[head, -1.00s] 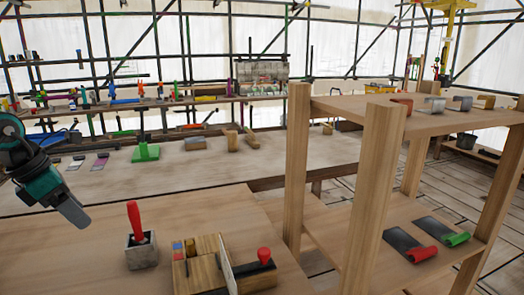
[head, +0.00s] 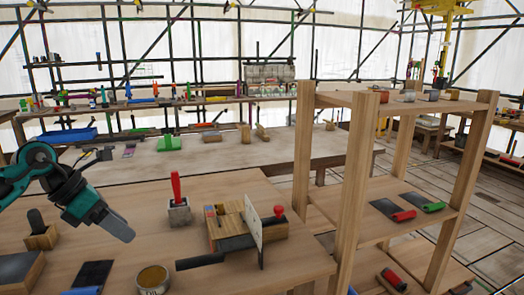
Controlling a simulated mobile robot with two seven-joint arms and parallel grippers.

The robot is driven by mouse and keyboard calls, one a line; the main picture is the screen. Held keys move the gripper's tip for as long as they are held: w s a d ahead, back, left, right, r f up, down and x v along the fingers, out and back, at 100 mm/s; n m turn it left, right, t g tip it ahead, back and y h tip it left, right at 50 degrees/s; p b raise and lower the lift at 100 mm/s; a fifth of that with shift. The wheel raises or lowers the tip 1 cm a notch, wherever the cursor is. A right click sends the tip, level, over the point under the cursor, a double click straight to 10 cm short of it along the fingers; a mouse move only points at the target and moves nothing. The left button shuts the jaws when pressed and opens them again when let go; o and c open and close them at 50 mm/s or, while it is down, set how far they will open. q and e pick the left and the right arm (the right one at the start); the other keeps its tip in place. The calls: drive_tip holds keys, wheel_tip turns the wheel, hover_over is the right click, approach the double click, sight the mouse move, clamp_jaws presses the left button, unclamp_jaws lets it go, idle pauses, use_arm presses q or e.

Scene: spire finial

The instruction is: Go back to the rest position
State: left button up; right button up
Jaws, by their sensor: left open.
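My left gripper (head: 118,229) comes in from the left in the head view, above the near wooden table (head: 150,196). Its jaws look empty and hang in the air left of a grey block with a red-handled tool (head: 178,208). To the right of that block stands a wooden jig (head: 228,228) with an upright pale plate and a red knob. My right gripper is outside the view.
An open tin (head: 152,280) stands at the table's front. A wooden block with a dark handle (head: 40,236) stands at left. A wooden shelf rack (head: 360,170) rises at right, holding red and green-handled tools. A long bench (head: 310,148) runs behind.

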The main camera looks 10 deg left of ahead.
use_arm(q)
drive_tip(key=d+f+n+t+h, duration=0.3)
drive_tip(key=d+n+h, duration=0.25)
drive_tip(key=d, duration=0.45)
drive_tip(key=d+f+n+t+h, duration=0.4)
drive_tip(key=d+n+h, duration=0.15)
drive_tip(key=d, duration=0.45)
drive_tip(key=s+f+n+y, duration=0.7)
drive_tip(key=f+n, duration=0.4)
drive_tip(key=n, duration=0.3)
drive_tip(key=s+f+n+y, duration=0.7)
drive_tip(key=s+f+n, duration=0.2)
drive_tip(key=n, duration=0.6)
wheel_tip(320, 180, down, 3)
drive_tip(key=shift+r+n+y, duration=0.1)
drive_tip(key=shift+n+y, duration=0.2)
drive_tip(key=shift+s, duration=0.1)
